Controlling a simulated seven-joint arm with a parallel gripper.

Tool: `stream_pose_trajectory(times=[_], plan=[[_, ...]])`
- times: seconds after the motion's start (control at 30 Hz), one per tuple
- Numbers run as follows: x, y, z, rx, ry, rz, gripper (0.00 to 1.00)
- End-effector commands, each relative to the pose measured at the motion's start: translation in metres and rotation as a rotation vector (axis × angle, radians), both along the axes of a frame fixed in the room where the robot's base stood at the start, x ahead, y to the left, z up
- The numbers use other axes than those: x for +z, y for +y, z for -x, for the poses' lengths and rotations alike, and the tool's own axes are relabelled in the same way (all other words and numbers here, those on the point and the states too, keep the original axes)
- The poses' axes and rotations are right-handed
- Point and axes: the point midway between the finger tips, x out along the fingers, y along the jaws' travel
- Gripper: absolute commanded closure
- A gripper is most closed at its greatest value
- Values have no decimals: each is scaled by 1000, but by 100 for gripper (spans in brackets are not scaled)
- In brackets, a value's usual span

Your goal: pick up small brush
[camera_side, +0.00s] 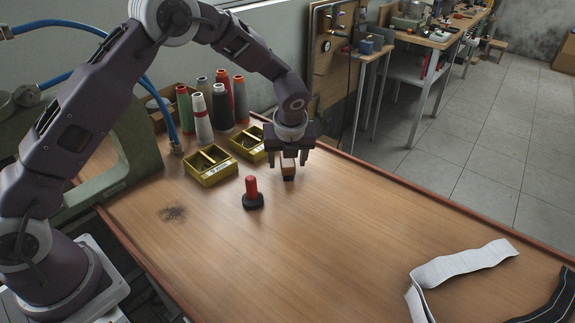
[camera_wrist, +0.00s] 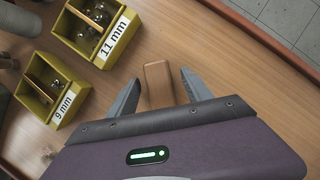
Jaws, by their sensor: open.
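The small brush (camera_side: 288,173) stands on the wooden table, with a brown wooden top and dark bristles below. In the wrist view its wooden top (camera_wrist: 157,88) shows between my two fingers, and its lower end is hidden by my gripper body. My gripper (camera_side: 288,159) is above the table with its fingers pointing down, open, one on each side of the brush top. In the wrist view my gripper (camera_wrist: 159,77) shows gaps between the fingers and the wood.
A red-handled tool with a black base (camera_side: 252,194) stands in front left of the brush. Yellow bins (camera_side: 210,175) and thread cones (camera_side: 222,107) stand behind left. Dark debris (camera_side: 173,213) lies at left. A white strip (camera_side: 460,265) lies at right. The table's middle is clear.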

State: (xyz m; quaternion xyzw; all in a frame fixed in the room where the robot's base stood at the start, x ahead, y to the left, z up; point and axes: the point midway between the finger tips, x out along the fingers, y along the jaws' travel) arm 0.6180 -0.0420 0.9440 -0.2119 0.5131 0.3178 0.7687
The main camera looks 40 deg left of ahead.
Motion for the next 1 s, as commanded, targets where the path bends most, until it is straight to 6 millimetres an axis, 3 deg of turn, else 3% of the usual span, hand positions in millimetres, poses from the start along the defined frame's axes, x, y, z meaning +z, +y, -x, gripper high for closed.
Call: stream_pose_trajectory(times=[0.1, 0.4, 0.7, 1.0], plan=[[1, 0, 0, 1, 0, 0, 42], [1, 0, 0, 1, 0, 0, 100], [5, 0, 0, 1, -3, 1, 100], [76, 0, -1, 2, -6, 3, 100]])
